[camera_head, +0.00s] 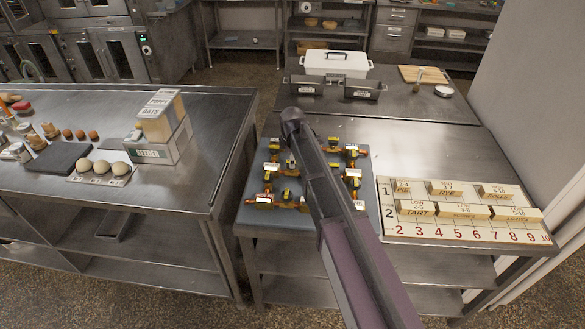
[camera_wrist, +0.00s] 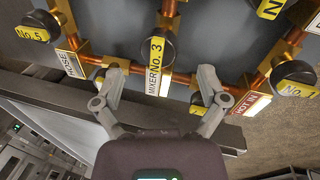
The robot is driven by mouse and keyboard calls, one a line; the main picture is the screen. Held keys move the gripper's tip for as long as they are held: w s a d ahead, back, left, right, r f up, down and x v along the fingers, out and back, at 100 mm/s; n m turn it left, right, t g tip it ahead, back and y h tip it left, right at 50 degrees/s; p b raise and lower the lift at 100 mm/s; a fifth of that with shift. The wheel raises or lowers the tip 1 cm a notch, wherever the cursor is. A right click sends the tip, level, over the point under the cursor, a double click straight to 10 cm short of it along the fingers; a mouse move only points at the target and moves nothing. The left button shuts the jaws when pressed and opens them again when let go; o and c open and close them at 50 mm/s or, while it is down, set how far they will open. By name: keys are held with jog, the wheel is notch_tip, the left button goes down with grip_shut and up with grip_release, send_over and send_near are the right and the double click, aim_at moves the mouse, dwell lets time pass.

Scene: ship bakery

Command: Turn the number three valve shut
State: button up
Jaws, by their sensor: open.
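In the wrist view, the number three valve has a dark round knob (camera_wrist: 167,50) with a yellow "No. 3" tag (camera_wrist: 157,52). It sits on a copper pipe run beside a white "MIXER" label (camera_wrist: 153,82). My gripper (camera_wrist: 161,73) is open and empty, with one finger on each side of this valve's column; I cannot tell if they touch anything. In the head view, the brass valves and pipes (camera_head: 265,199) lie on a grey board (camera_head: 262,218).
Valves No. 5 (camera_wrist: 38,28) and No. 1 (camera_wrist: 293,78) flank the middle one in the wrist view. A cream numbered board with blocks (camera_head: 450,231) lies right of the pipes. A white lidded dish (camera_head: 335,64) stands behind. A gap separates the left steel table (camera_head: 215,130).

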jog(key=shift+b+x, duration=1.6)
jog(key=shift+x, duration=0.3)
